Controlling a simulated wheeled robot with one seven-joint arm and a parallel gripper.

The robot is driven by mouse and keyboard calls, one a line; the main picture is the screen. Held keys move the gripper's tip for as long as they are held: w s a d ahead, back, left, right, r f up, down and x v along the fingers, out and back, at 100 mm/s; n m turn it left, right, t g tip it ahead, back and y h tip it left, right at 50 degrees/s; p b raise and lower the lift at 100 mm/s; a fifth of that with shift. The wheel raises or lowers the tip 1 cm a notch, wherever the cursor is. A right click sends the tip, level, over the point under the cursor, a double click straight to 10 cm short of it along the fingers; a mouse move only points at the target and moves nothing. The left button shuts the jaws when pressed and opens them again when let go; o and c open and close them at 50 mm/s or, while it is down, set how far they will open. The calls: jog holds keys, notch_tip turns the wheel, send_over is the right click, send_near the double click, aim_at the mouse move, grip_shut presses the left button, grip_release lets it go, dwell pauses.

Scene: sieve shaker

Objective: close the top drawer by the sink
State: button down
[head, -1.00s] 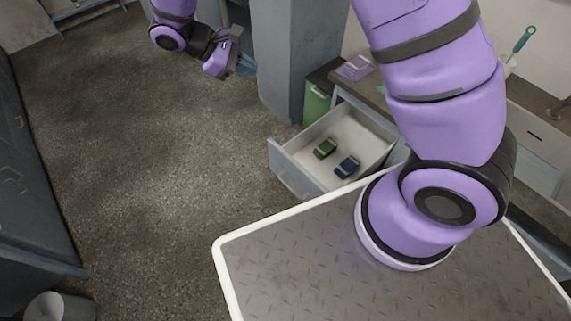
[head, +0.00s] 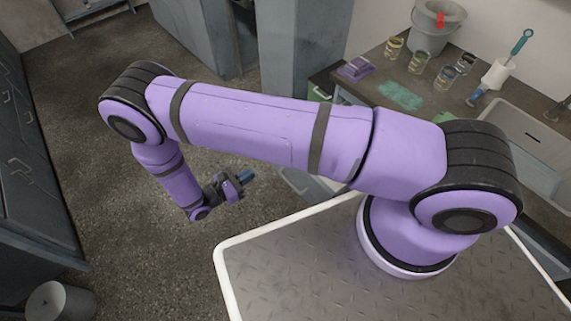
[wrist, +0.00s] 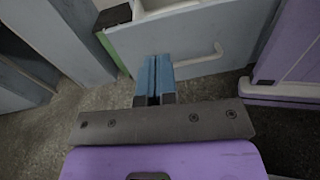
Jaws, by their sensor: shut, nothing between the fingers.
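The pulled-out drawer by the sink shows its grey-blue front (wrist: 225,40) and pale bar handle (wrist: 203,63) ahead of my gripper in the wrist view. In the head view, only a small part of the drawer front (head: 297,181) shows; my arm hides most of it. My gripper (wrist: 154,72) has its blue fingertips together and empty, pointing at the drawer front left of the handle. In the head view, my gripper (head: 246,177) is left of the drawer, over the floor. Whether the fingertips touch the front I cannot tell.
The sink (head: 525,137) is at the right. The counter (head: 425,88) holds glass jars, a grey bucket (head: 432,30), a purple item (head: 356,68) and a green patch. A grey pillar (head: 297,50) stands left of the counter. The floor (head: 90,130) at left is clear.

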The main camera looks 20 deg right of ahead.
jog(key=w+d+f+n+t, duration=0.1)
jog(key=w+d+f, duration=0.1)
jog(key=d, duration=1.1)
jog(key=shift+w+d+f, duration=0.2)
jog(key=shift+d+f, duration=0.1)
jog(key=shift+f, duration=0.35)
